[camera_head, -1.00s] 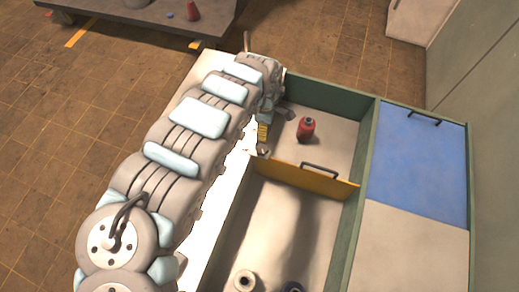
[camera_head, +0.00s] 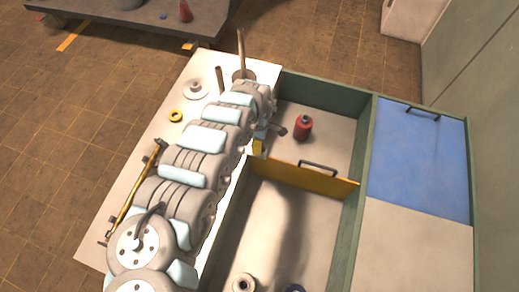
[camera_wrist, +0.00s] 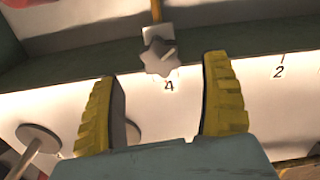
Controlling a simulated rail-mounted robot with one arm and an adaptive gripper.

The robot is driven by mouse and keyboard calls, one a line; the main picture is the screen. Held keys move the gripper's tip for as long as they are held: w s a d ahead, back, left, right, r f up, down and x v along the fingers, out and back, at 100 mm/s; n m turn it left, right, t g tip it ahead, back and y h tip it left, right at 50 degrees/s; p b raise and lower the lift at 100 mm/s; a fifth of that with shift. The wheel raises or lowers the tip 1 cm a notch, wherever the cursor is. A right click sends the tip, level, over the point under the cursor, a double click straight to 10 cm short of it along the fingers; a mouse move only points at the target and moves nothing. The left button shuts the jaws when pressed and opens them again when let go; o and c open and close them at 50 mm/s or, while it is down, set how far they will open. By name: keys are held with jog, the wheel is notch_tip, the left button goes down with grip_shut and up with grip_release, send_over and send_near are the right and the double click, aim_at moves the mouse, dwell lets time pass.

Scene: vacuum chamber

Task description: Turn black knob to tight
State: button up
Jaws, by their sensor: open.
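In the head view my gripper (camera_head: 260,146) is at the table's right edge by the yellow divider, partly hidden by my arm. I cannot make out the knob there.
A red bottle (camera_head: 303,127) stands in the green-walled box (camera_head: 366,140), behind the yellow divider (camera_head: 300,178). The white tabletop holds a pale disc (camera_head: 196,91), a yellow ring (camera_head: 176,115), a long yellow tool (camera_head: 135,188) and upright rods (camera_head: 241,52).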

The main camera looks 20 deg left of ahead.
jog(key=shift+f+b, duration=1.05)
jog(key=shift+f, duration=2.3)
jog(key=c, duration=1.2)
